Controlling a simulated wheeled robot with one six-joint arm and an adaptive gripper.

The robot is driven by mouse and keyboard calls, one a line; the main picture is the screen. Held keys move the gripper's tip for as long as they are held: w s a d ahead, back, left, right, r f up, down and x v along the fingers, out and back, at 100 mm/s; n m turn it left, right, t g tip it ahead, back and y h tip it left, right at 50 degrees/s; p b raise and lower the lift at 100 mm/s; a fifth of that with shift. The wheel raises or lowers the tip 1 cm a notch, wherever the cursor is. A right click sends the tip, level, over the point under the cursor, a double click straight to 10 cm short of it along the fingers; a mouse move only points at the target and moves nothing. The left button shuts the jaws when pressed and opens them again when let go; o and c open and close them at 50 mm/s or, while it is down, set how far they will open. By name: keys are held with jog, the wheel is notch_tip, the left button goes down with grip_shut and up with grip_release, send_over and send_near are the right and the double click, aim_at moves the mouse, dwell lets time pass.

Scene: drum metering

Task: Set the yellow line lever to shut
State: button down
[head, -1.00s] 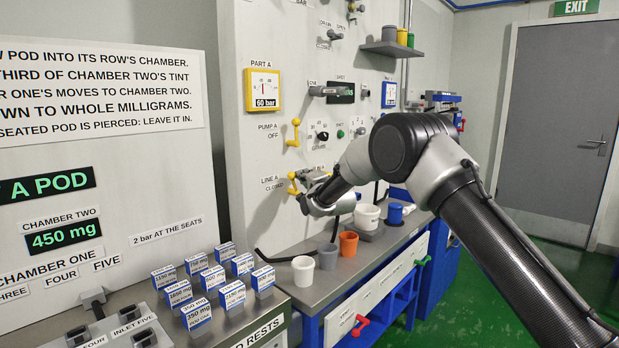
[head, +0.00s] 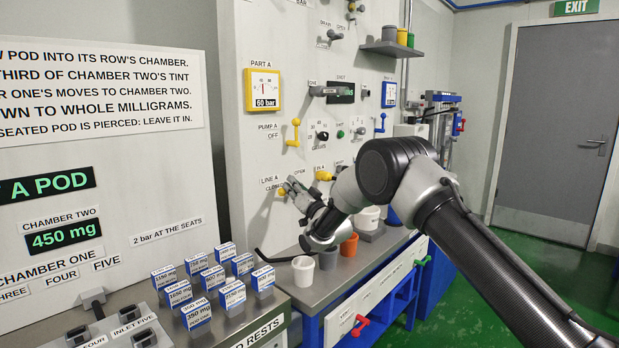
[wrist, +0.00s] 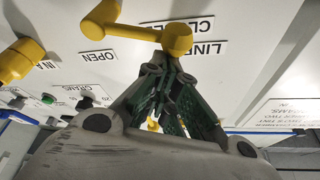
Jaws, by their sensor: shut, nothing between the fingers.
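The yellow line lever (wrist: 130,32) is on the white panel beside the LINE and CLOSED labels, which appear upside down in the wrist view. Its bar runs sideways there, with one rounded end by those labels and the other towards the OPEN label side. I cannot tell which end is the pivot. In the head view only a small yellow part of the lever (head: 283,191) shows, beside my fingers by the CLOSED label. My gripper (head: 291,186) is shut and empty. Its fingertips (wrist: 166,72) are close to the lever's labelled-side end; contact is unclear.
Another yellow fitting (head: 323,175) is just right of my gripper, and the yellow pump lever (head: 294,133) is above. A white cup (head: 303,269), a grey cup (head: 328,257) and an orange cup (head: 349,246) stand on the bench below. Several labelled boxes stand at left.

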jog(key=shift+s+a+f+n+g+y, duration=0.2)
jog(key=shift+f+n+y, duration=0.15)
jog(key=shift+n, duration=0.2)
jog(key=shift+s+a+f+n+g+y, duration=0.2)
jog(key=shift+f+n+y, duration=0.15)
jog(key=shift+n, duration=0.2)
jog(key=shift+f, duration=0.15)
